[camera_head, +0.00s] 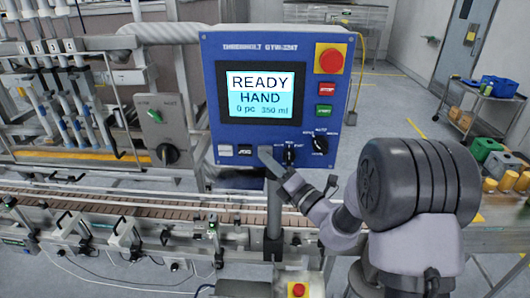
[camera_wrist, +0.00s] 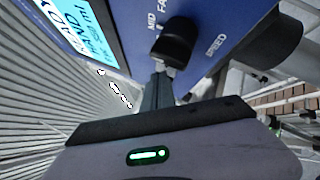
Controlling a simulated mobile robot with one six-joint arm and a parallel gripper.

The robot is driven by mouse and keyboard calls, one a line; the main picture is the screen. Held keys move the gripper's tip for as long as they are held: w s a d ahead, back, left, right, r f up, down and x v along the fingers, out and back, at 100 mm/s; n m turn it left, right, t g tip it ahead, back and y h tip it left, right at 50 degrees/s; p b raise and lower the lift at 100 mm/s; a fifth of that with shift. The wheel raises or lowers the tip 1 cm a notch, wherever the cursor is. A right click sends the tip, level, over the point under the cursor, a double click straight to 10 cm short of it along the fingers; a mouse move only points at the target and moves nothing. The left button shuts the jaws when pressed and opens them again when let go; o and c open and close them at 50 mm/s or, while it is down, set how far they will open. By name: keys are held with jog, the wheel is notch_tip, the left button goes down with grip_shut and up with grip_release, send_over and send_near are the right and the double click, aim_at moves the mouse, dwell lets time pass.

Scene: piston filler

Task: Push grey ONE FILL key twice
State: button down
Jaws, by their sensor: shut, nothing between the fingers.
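The blue control panel (camera_head: 220,90) has a screen (camera_head: 264,97) reading "READY", "HAND", "0 pc 350 ml". Along its lower edge sit a pale key (camera_head: 225,150) and a dark key (camera_head: 244,150); their labels are too small to read. My gripper (camera_head: 266,156) is shut and empty, its fingertips at the panel's lower edge, just right of the dark key. They cover that spot, so I cannot make out the grey ONE FILL key or tell whether they touch it. In the wrist view the shut fingers (camera_wrist: 158,92) point at the panel, below a black knob (camera_wrist: 178,42).
Right of my fingertips are a small black selector (camera_head: 289,155) and a larger knob (camera_head: 320,143). Above them are a green START button (camera_head: 324,114), a red STOP button (camera_head: 327,89) and an emergency stop (camera_head: 331,61). A conveyor (camera_head: 130,213) runs below the panel.

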jog(key=shift+w, duration=0.3)
jog(key=shift+s, duration=0.15)
dwell(0.5)
jog(key=shift+s, duration=0.65)
jog(key=shift+s+a+b, duration=0.1)
jog(key=shift+s+b, duration=0.4)
jog(key=shift+s, duration=2.05)
